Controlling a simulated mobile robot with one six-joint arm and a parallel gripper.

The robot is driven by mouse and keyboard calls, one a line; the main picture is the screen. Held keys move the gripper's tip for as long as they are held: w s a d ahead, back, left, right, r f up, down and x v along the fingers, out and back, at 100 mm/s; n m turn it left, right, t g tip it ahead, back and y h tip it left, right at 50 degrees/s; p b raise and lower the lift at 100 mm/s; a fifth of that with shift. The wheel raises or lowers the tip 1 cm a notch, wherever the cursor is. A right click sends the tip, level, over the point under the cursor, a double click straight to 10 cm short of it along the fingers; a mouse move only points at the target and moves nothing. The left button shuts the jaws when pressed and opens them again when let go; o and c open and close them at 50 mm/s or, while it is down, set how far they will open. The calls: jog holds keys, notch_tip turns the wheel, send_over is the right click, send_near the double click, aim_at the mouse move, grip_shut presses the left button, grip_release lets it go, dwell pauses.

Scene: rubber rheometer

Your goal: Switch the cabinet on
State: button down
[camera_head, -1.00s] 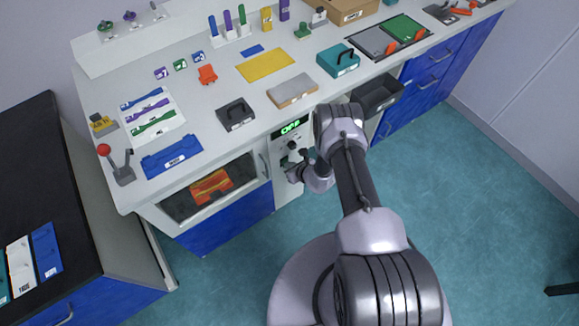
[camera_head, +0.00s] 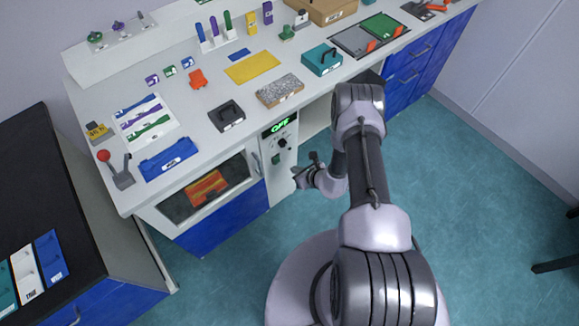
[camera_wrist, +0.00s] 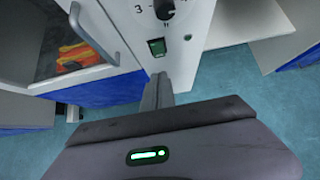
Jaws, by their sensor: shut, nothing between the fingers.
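The cabinet has a pale front panel (camera_head: 281,178) under the bench, with a lit green display (camera_head: 280,125) that appears to read OFF. A black dial (camera_wrist: 165,9) with numerals sits above a green rocker switch (camera_wrist: 157,47) in the wrist view. A small dark round lamp (camera_wrist: 188,37) is right of the switch. My gripper (camera_wrist: 159,78) is shut and empty, its fingertips just below the switch in the picture; I cannot tell whether they touch the panel. In the head view my gripper (camera_head: 299,172) is at the panel's right side.
Left of the panel is a windowed door (camera_head: 206,190) with a handle and orange things behind it. The white bench top (camera_head: 215,90) above holds a black handled block (camera_head: 227,115), a speckled block (camera_head: 280,90) and other items. Teal floor (camera_head: 445,190) is free on the right.

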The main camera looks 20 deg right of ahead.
aim_at(277, 160)
jog(key=shift+v, duration=0.75)
notch_tip(277, 160, down, 2)
jog(key=n, duration=1.8)
jog(key=shift+s+p, duration=0.2)
jog(key=shift+p, duration=0.1)
jog(key=w+r+b+x, duration=0.1)
jog(key=b+x, duration=0.4)
jog(key=x, duration=0.8)
jog(key=shift+w+a+b, duration=0.2)
jog(key=shift+b, duration=0.2)
